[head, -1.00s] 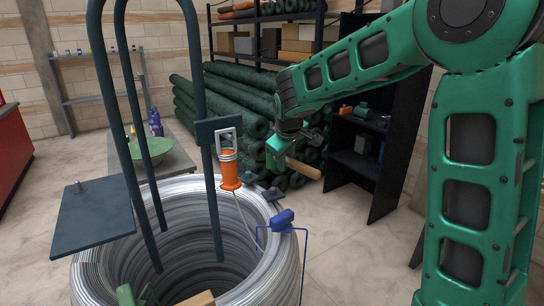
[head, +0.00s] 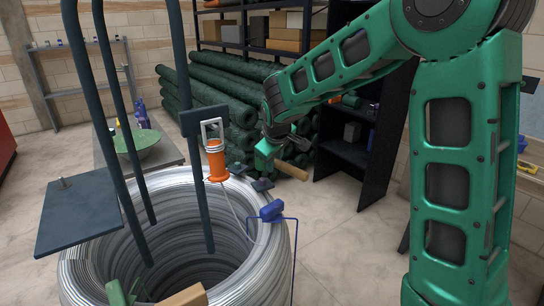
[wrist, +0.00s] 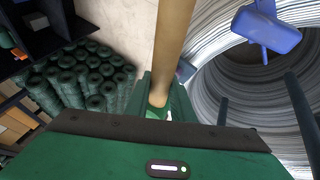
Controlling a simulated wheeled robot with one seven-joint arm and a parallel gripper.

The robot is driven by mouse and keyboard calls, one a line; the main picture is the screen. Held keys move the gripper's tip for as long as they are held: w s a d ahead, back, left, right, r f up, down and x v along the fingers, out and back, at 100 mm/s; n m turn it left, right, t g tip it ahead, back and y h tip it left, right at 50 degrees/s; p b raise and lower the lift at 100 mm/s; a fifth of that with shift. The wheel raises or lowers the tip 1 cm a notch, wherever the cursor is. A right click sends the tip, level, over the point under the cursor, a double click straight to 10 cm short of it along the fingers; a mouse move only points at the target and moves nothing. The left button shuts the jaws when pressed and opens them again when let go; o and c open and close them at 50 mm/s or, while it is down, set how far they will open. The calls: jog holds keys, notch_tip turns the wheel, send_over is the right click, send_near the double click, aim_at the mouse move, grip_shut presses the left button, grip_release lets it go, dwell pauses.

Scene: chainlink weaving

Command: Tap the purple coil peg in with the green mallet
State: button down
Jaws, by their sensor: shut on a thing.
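My gripper (wrist: 165,103) is shut on a pale wooden handle, which I take for the green mallet's (wrist: 174,45). In the head view my gripper (head: 270,140) is right of the wire coil, with the wooden handle (head: 292,170) pointing down and right. I cannot make out the mallet's head clearly. A blue-violet piece (head: 271,211) sits on the coil's right rim, and it also shows at the upper right of the wrist view (wrist: 265,28). A small purple part (wrist: 186,69) shows beside the handle, partly hidden. I cannot tell which of them is the coil peg.
The big wire coil (head: 80,264) stands in front, with dark posts and an orange tool (head: 216,160) above its rim. Green mesh rolls (head: 215,95) and a dark shelf (head: 345,160) stand behind. A green piece (head: 118,293) lies at the bottom edge.

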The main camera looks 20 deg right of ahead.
jog(key=shift+s+f, duration=0.1)
jog(key=shift+f, duration=0.35)
jog(key=shift+d, duration=0.1)
jog(key=shift+f, duration=0.35)
notch_tip(320, 180, down, 3)
jog(key=shift+f, duration=0.15)
jog(key=shift+r, duration=1.25)
jog(key=shift+r, duration=2.55)
